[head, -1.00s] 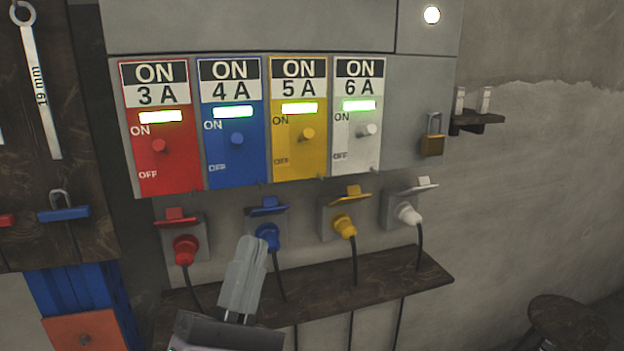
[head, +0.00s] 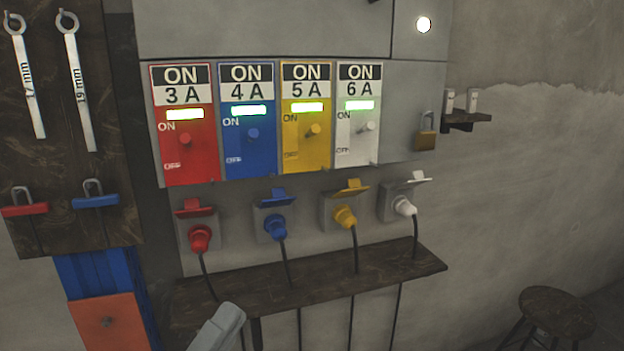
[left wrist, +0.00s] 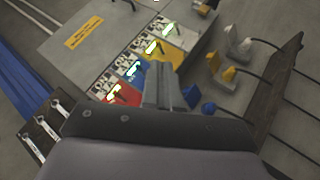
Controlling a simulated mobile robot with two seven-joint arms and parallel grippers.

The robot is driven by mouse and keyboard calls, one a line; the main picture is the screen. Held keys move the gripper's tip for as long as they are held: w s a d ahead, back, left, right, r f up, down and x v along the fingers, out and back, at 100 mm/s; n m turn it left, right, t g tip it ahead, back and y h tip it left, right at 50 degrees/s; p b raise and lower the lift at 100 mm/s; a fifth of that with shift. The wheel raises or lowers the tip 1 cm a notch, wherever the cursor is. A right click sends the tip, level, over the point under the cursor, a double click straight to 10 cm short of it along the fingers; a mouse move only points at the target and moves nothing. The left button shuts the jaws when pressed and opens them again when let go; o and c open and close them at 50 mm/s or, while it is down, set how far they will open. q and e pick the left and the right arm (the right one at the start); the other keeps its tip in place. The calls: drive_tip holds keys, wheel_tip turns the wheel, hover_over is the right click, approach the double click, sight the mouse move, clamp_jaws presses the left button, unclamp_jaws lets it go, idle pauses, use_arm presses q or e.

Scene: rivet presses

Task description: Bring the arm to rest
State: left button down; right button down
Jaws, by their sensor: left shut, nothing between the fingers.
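My left gripper (head: 218,327) shows at the bottom of the head view, in front of the wooden shelf, with its fingers together and nothing between them. In the left wrist view its closed fingers (left wrist: 162,84) stand in front of the switch panel. They touch nothing that I can see. Most of the left arm is out of the head view. My right gripper is in neither view.
Red (head: 186,125), blue (head: 248,120), yellow (head: 305,118) and white (head: 359,115) switches all read ON. Plugs sit in sockets below them, above a wooden shelf (head: 400,262). A stool (head: 556,312) stands at right. A tool board (head: 60,150) hangs at left.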

use_arm(q)
drive_tip(key=s+a+f+m+g+y, duration=0.1)
drive_tip(key=a+f+m+g+y, duration=0.3)
drive_tip(key=f, duration=0.6)
drive_tip(key=a+f+m+g+y, duration=0.1)
drive_tip(key=a+f+m, duration=0.1)
drive_tip(key=f+m, duration=0.6)
drive_tip(key=s+a+f+m+g+y, duration=0.3)
drive_tip(key=s+a+f+m+y, duration=0.15)
drive_tip(key=a+f, duration=0.35)
drive_tip(key=s+a+f+m+g+y, duration=0.3)
drive_tip(key=s+a+f, duration=0.35)
drive_tip(key=f, duration=0.45)
drive_tip(key=w+d+r+n+t+p, duration=0.1)
drive_tip(key=d+r+n+p, duration=0.3)
drive_tip(key=d, duration=0.6)
drive_tip(key=shift+w+d+r+n+h, duration=0.15)
drive_tip(key=shift+d+r+n+h, duration=0.15)
drive_tip(key=shift+r+n, duration=0.2)
